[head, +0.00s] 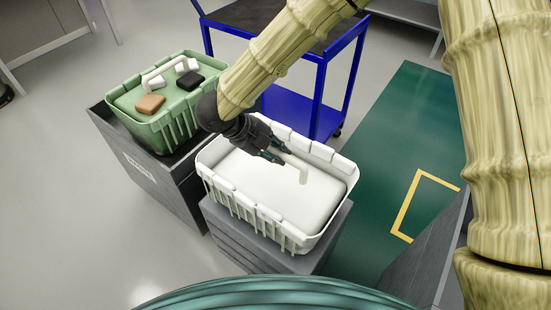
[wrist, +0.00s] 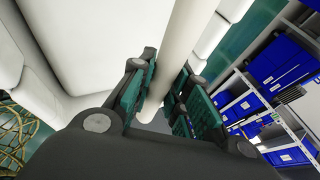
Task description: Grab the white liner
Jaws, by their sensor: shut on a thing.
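The white liner (head: 270,187) fills the inside of a white ribbed basket (head: 227,193), which stands on a grey cabinet. A white bar-like handle (head: 303,176) rises from the liner. My gripper (head: 278,153) reaches into the basket from the upper left and is shut on this handle. In the wrist view, the handle (wrist: 172,60) runs between the two green-padded fingers of my gripper (wrist: 160,98). The pale liner surface (wrist: 95,40) shows to the left there. Part of the handle is hidden by the fingers in the head view.
A green basket (head: 172,125) with a green liner, a brown block (head: 150,103), a black block (head: 190,80) and white blocks stands on a grey cabinet at left. A blue cart (head: 318,95) stands behind. Blue bins (wrist: 270,62) show on shelves.

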